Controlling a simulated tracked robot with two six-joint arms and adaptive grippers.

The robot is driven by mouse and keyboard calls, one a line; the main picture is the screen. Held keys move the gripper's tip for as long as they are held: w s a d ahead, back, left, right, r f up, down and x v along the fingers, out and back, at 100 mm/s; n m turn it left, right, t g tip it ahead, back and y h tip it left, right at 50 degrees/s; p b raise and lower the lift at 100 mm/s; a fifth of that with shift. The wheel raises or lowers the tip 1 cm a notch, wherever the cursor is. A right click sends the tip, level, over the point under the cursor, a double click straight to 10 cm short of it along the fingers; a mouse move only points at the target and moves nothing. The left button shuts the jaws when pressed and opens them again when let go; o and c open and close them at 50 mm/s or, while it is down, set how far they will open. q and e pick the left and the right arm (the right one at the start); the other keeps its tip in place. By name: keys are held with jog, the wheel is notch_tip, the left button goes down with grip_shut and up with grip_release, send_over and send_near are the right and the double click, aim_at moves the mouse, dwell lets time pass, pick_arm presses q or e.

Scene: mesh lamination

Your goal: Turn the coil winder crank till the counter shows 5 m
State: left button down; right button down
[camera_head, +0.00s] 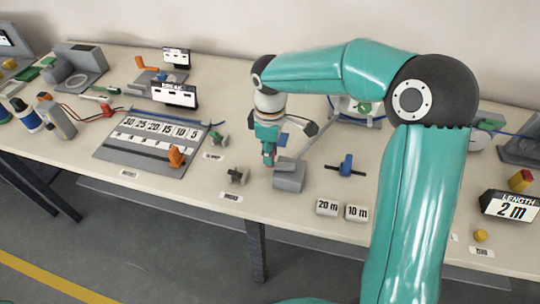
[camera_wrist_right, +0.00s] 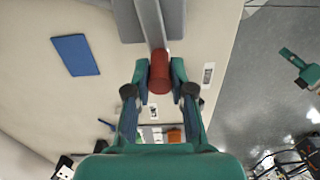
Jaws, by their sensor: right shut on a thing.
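The length counter (camera_head: 510,207) at the right edge in the head view reads 2 m. A grey block (camera_head: 289,174) with a slim grey bar stands near the table's front; the block also shows at the top of the right wrist view (camera_wrist_right: 132,22). A red-brown crank handle (camera_wrist_right: 159,72) sits at the end of a grey bar there. My right gripper (camera_head: 268,160) points down beside the block. Its fingers (camera_wrist_right: 159,80) are shut around the handle, which the gripper hides in the head view. My left gripper is not in view.
White 20 m (camera_head: 327,207) and 10 m (camera_head: 357,213) blocks lie at the front edge. A blue clamp-like part (camera_head: 346,165) is right of the grey block. A numbered board (camera_head: 160,135) lies to the left. A spool (camera_head: 355,108) stands behind.

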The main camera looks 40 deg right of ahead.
jog(key=shift+w+d+m+b, duration=0.25)
jog(key=shift+d+m, duration=0.6)
jog(key=shift+m, duration=1.25)
jog(key=shift+w+d+m+b, duration=0.1)
jog(key=shift+w+d+m, duration=0.25)
jog(key=shift+d+m, duration=1.15)
jog(key=shift+w+d+m+b, duration=0.2)
jog(key=shift+w+d+m, duration=0.1)
jog(key=shift+m, duration=2.4)
jog(key=shift+r, duration=0.1)
jog(key=c, duration=1)
grip_release()
notch_tip(320, 180, up, 12)
jog(key=shift+f, duration=0.1)
